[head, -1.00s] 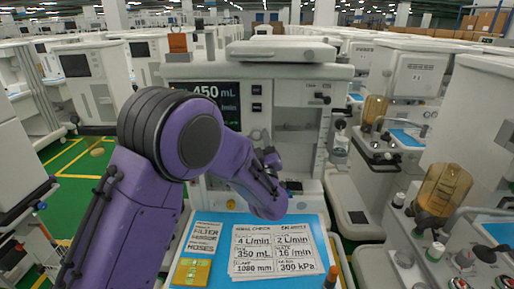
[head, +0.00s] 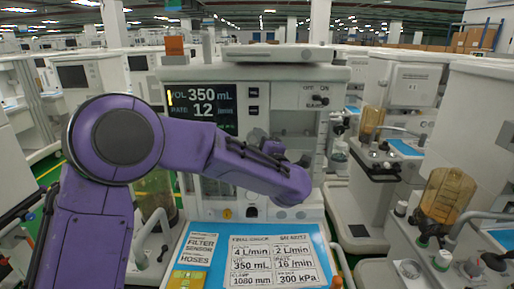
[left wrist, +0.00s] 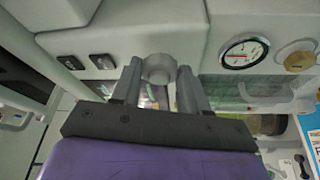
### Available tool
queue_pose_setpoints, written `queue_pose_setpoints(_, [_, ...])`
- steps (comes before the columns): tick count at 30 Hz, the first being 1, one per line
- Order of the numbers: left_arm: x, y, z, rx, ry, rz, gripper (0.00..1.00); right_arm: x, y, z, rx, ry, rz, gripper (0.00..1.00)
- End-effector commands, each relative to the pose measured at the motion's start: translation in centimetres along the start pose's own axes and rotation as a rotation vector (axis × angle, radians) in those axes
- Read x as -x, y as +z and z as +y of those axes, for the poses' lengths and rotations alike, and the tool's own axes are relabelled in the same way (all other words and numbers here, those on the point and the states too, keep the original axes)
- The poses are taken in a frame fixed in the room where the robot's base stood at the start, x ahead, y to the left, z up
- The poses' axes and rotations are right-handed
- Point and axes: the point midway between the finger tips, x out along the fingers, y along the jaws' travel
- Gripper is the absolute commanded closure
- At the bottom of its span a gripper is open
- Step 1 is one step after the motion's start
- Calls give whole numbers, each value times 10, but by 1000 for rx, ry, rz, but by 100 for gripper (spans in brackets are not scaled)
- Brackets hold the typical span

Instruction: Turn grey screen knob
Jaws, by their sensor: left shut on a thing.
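The grey screen knob (left wrist: 158,66) shows in the left wrist view as a round knob on the pale machine front. My left gripper (left wrist: 158,78) is shut on it, one finger on each side. In the head view my purple left arm hides the knob and most of the gripper. The dark screen (head: 203,103) reads VOL 350 mL and RATE 12 /min, with a yellow mark beside the VOL line. A final-check card (head: 270,262) lists 350 mL and 16 /min among its values. My right gripper is not in view.
A blue mat (head: 205,228) on the machine's worktop carries the cards and a yellow item (head: 188,280). In the left wrist view a round gauge (left wrist: 244,51) and a brass knob (left wrist: 297,57) sit to the right. Other carts stand close at right.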

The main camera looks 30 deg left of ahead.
Motion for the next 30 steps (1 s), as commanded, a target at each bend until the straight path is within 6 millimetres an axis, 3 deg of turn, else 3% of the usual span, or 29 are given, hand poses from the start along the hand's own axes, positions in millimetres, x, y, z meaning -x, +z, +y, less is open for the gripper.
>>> queue_pose_setpoints(10, [0,0,2,104,-42,-1,86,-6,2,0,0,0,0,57])
queue_pose_setpoints(25, [0,0,2,117,-47,-1,86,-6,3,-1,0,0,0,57])
queue_pose_setpoints(26, [0,0,2,117,-47,-1,46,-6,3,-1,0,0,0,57])
queue_pose_setpoints(27, [0,0,2,117,-47,-1,33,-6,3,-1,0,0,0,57])
queue_pose_setpoints(30, [0,0,2,117,-47,-1,30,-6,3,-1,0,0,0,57])
